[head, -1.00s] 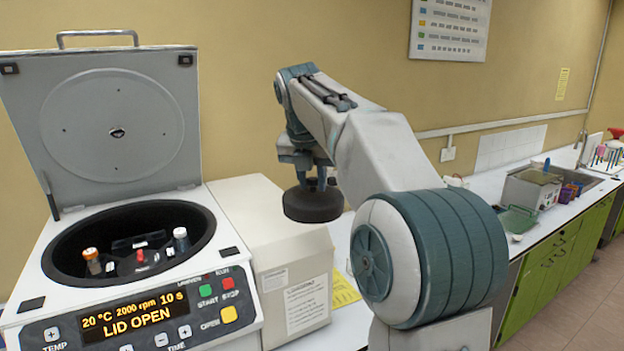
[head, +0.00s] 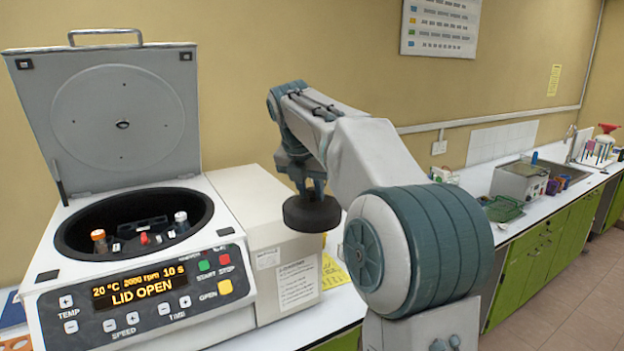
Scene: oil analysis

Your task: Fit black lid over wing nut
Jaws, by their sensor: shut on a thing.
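The black lid (head: 312,214) is a thick round disc. My gripper (head: 311,192) is shut on its top and holds it level in the air, in front of the beige box to the right of the centrifuge. The red wing nut (head: 144,239) sits at the middle of the rotor inside the open centrifuge bowl, left of and apart from the lid. The centrifuge (head: 236,262) has its grey cover (head: 122,165) raised, and its display reads LID OPEN. Two tubes stand in the rotor, one orange-topped (head: 99,236) and one white-topped (head: 181,217).
The beige box (head: 285,276) stands right beside the centrifuge. The centrifuge's raised cover blocks the space behind the bowl. The air between the lid and the bowl looks clear. Farther right, the bench holds a metal bath (head: 519,183) and a green basket (head: 503,208).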

